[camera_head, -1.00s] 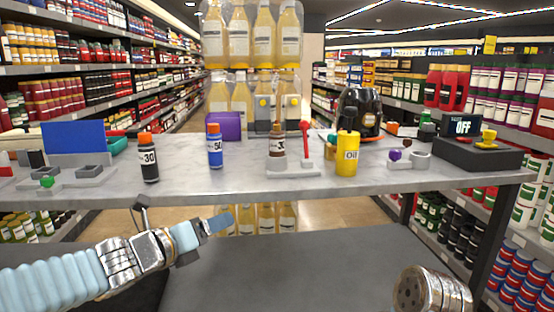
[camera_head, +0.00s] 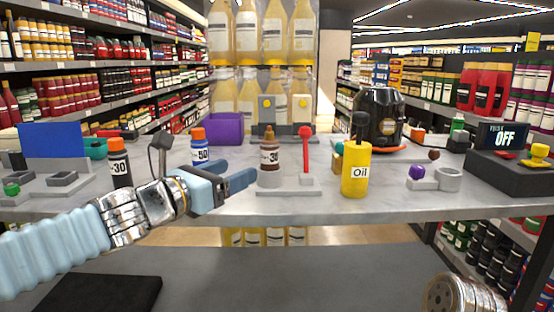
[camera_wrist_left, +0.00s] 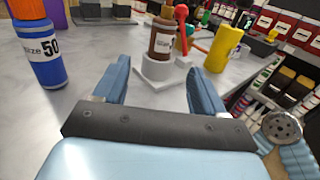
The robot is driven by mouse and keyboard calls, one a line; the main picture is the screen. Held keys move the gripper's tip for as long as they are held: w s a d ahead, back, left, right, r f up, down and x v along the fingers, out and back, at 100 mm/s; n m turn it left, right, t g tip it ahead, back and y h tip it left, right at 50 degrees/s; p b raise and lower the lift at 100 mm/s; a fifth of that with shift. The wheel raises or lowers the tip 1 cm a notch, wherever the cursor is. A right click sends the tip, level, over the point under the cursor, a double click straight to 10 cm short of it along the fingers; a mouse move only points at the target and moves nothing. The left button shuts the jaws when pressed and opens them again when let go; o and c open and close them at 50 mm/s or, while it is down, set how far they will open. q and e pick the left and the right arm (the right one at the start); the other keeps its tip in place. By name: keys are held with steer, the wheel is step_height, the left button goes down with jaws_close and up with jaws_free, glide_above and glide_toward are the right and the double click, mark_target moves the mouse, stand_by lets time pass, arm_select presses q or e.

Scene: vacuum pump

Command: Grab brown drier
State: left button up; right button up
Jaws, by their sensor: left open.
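The brown drier bottle (camera_head: 269,158) stands upright in a round holder on a grey stand (camera_head: 285,187), with a white label reading 30. My left gripper (camera_head: 238,178) is open and empty above the table, left of the bottle, with its fingers pointing toward it. In the left wrist view the bottle (camera_wrist_left: 162,38) shows beyond the gap between the open fingers (camera_wrist_left: 160,72), not between them. My right gripper is out of view; only a metal part of my right arm shows at the bottom right.
A blue size 50 bottle (camera_head: 199,150) stands close behind my left gripper. A black size 30 bottle (camera_head: 120,168) is further left. A red-knobbed lever (camera_head: 305,150) stands right beside the brown bottle, and a yellow oil bottle (camera_head: 355,170) further right.

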mark_target(263, 156)
arm_select(q)
steer(key=x, duration=0.6)
steer(key=shift+w+d, duration=0.1)
steer(key=shift+p+x, duration=0.65)
steer(key=shift+x, duration=2.1)
steer(key=shift+r, duration=0.1)
steer(key=c, duration=1.1)
steer(key=shift+c, duration=0.4)
steer(key=shift+r, duration=0.15)
